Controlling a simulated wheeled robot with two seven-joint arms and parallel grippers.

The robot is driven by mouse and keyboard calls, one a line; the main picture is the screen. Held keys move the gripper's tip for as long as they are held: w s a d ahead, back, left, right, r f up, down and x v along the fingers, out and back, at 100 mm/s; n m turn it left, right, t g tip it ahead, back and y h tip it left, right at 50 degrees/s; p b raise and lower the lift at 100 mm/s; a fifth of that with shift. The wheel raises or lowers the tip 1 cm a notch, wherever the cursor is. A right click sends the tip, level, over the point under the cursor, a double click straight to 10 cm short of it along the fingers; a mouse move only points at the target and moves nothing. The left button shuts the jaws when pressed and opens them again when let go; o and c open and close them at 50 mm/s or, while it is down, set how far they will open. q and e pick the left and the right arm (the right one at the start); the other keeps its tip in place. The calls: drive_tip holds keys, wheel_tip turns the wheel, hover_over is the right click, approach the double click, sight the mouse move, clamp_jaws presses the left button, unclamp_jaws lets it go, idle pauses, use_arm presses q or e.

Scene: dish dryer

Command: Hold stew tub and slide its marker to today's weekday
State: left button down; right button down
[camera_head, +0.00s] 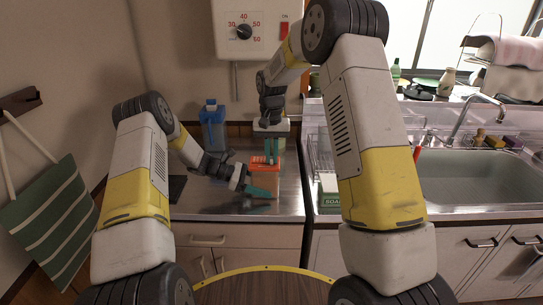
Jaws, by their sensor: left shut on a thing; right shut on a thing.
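The stew tub (264,178) is a small orange-red container standing on the metal counter left of the sink. My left gripper (262,190) reaches in from the left and is shut on the tub's lower part. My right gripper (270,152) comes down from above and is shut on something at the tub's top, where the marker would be. The marker and any weekday lettering are too small to make out, and the fingers cover part of the tub.
A blue bottle (212,128) stands behind my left gripper. A green-and-white soap box (330,194) and a clear rack are to the right, before the sink (470,182). A water heater (248,30) hangs above.

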sight(252, 163)
idle(0.4)
use_arm(q)
drive_tip(key=shift+d, duration=0.1)
use_arm(e)
drive_tip(key=a, duration=0.6)
drive_tip(key=shift+w+a, duration=0.2)
drive_tip(key=shift+a, duration=0.1)
drive_tip(key=c, duration=1.5)
unclamp_jaws()
drive_tip(key=shift+o, duration=0.2)
drive_tip(key=shift+r, duration=0.1)
drive_tip(key=shift+r, duration=0.3)
wheel_tip(252, 163, up, 11)
drive_tip(key=shift+r, duration=0.15)
